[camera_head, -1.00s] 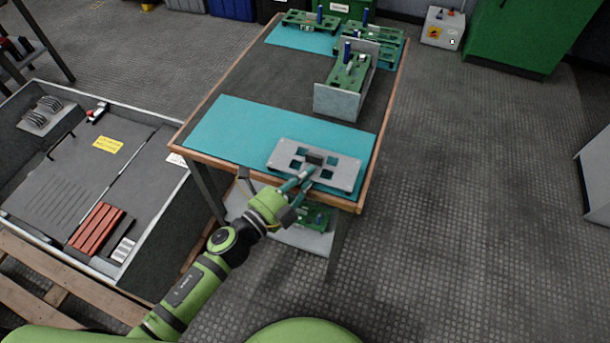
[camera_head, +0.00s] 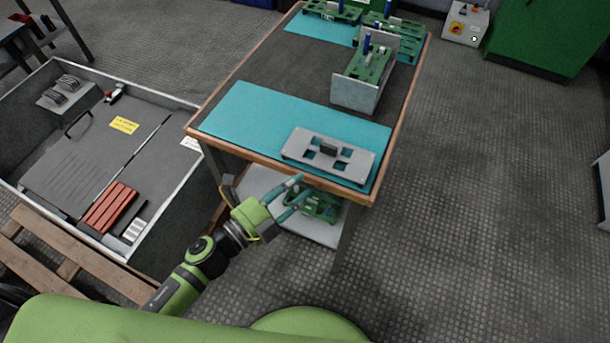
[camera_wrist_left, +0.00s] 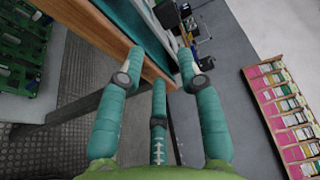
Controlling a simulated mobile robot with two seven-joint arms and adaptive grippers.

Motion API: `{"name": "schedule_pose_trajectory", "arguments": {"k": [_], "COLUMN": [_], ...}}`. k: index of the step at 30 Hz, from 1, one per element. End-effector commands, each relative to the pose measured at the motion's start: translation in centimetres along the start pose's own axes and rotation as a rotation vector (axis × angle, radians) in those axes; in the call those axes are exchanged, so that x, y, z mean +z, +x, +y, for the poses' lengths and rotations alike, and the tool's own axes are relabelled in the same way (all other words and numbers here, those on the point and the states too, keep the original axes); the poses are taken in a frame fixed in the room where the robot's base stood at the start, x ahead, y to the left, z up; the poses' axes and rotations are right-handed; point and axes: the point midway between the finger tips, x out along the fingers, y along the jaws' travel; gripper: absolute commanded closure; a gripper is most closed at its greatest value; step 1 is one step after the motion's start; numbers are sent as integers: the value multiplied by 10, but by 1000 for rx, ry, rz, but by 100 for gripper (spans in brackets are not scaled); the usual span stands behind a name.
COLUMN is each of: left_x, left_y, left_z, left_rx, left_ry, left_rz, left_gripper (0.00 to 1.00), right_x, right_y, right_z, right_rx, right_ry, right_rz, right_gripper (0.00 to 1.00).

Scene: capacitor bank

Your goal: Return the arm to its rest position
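My left arm (camera_head: 195,262) comes in from the lower left of the head view. Its gripper (camera_head: 298,190) is just off the near edge of the workbench, with its teal fingers spread and nothing between them. In the left wrist view the fingers (camera_wrist_left: 160,75) stand apart and empty beside the bench's wooden edge (camera_wrist_left: 105,30). A grey plate with square cutouts and a dark handle (camera_head: 350,164) lies on the teal mat (camera_head: 240,117), beyond the gripper and apart from it. My right gripper is in neither view.
The workbench (camera_head: 270,60) also bears a metal bracket with a green board (camera_head: 365,75) and more green boards at the back. A lower shelf (camera_head: 262,183) holds a green board (camera_head: 318,207). A grey open case (camera_head: 165,165) stands left. Floor at right (camera_head: 470,200) is clear.

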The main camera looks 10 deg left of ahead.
Motion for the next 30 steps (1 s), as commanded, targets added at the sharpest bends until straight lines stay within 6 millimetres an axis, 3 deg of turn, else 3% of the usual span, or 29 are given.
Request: {"name": "schedule_pose_trajectory", "arguments": {"k": [8, 11, 14, 18, 22, 27, 30], "left_x": [4, 19, 41, 58, 48, -1, -36], "left_y": [-8, -13, -31, -82, -147, -243, -292], "left_z": [6, 33, 85, 176, 251, 320, 342], "left_rx": [16, 78, 186, 361, 509, 678, 753], "left_ry": [-23, -127, -319, -649, -931, -1250, -1391], "left_rz": [-17, -84, -217, -472, -726, -1068, -1248], "left_gripper": [64, 64, 64, 64, 64, 64, 64], "right_x": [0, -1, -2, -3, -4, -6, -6], "right_y": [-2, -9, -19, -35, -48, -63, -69], "right_z": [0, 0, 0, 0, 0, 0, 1], "right_rx": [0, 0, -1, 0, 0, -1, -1], "right_ry": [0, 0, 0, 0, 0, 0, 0], "right_rz": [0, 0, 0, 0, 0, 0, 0], "right_gripper": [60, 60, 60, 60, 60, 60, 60]}}
